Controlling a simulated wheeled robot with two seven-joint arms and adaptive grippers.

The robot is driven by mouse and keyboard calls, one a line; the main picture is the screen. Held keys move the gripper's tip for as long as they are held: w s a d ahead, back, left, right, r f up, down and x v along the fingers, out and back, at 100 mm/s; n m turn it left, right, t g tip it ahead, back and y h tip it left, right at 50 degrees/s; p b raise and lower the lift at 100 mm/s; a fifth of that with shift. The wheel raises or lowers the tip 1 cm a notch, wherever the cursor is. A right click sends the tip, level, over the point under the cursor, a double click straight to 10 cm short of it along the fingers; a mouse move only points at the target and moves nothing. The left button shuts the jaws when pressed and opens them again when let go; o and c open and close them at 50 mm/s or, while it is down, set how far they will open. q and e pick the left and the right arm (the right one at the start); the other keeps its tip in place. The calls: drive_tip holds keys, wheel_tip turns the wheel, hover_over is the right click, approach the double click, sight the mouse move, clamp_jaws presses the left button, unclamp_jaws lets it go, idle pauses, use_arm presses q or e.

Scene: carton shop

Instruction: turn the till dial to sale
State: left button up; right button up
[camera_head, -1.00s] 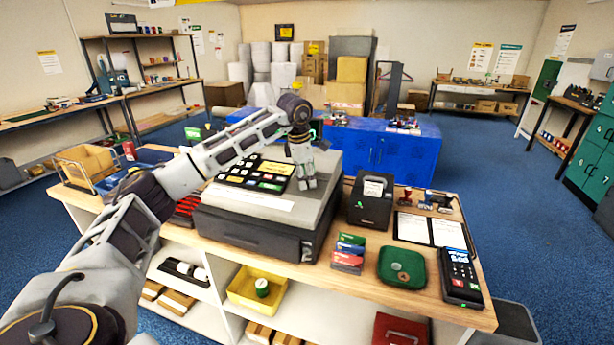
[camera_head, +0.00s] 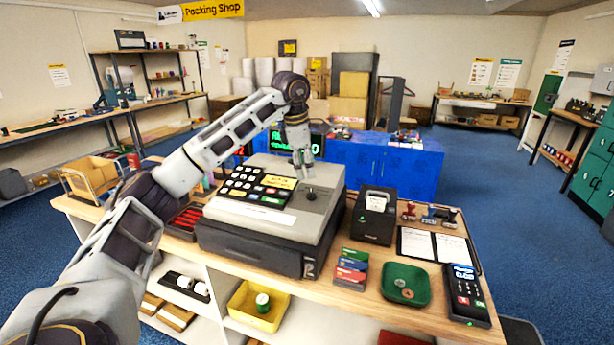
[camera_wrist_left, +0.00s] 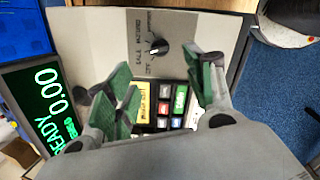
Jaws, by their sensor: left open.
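The grey till (camera_head: 262,230) stands on the wooden counter, with a dark keypad on its sloped top. Its small black dial (camera_head: 310,194) sits on the right part of the top and shows uncovered. In the left wrist view the dial (camera_wrist_left: 158,46) has a white pointer mark and printed labels around it; I cannot tell surely which label it points to. My left gripper (camera_head: 303,172) hangs above the dial, pointing down, apart from it. In the wrist view its green-padded fingers (camera_wrist_left: 166,88) are spread and empty. My right gripper is not in view.
The till's green display (camera_wrist_left: 50,105) reads READY 0.00. A black receipt printer (camera_head: 373,215) stands just right of the till. A green tray (camera_head: 405,284), card boxes (camera_head: 351,267) and a card terminal (camera_head: 467,295) lie along the counter's front right.

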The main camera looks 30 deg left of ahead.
use_arm(q)
drive_tip(key=shift+v, duration=1.15)
